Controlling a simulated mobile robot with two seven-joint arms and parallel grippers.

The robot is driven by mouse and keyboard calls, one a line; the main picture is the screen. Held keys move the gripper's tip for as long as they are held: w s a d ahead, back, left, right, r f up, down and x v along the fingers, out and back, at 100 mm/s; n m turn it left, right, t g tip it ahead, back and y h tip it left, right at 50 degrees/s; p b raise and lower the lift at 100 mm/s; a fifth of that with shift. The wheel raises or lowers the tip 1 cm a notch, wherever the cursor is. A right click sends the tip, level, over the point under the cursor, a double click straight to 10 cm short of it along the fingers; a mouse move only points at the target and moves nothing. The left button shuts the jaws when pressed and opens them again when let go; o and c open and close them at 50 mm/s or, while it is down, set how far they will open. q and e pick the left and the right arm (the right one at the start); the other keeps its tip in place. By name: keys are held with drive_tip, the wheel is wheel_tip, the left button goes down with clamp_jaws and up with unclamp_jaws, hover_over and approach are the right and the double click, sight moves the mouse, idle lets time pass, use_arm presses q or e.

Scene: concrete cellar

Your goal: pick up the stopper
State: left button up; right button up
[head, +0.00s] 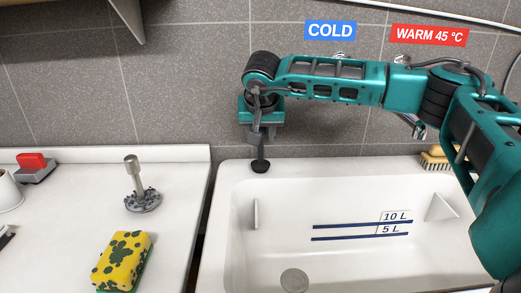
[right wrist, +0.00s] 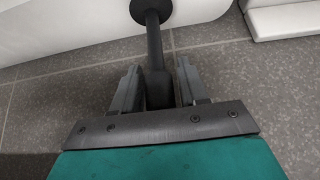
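The stopper is a dark rod with a round black foot. In the head view the stopper (head: 260,166) is upright at the back left corner of the sink's rim; I cannot tell whether its foot touches the rim. My right gripper (head: 262,133) points down above it, its fingers on both sides of the handle. In the right wrist view the stopper's handle (right wrist: 153,45) runs up between the fingers of my right gripper (right wrist: 157,85), which appear shut on it. My left gripper is in neither view.
The white sink (head: 225,230) has a drain (head: 294,280) and blue level lines. On the left counter are a metal piece with a round speckled foot (head: 142,200), a yellow sponge (head: 120,258) and a red-topped block (head: 33,163).

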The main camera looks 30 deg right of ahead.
clamp_jaws()
drive_tip(key=shift+r, duration=0.15)
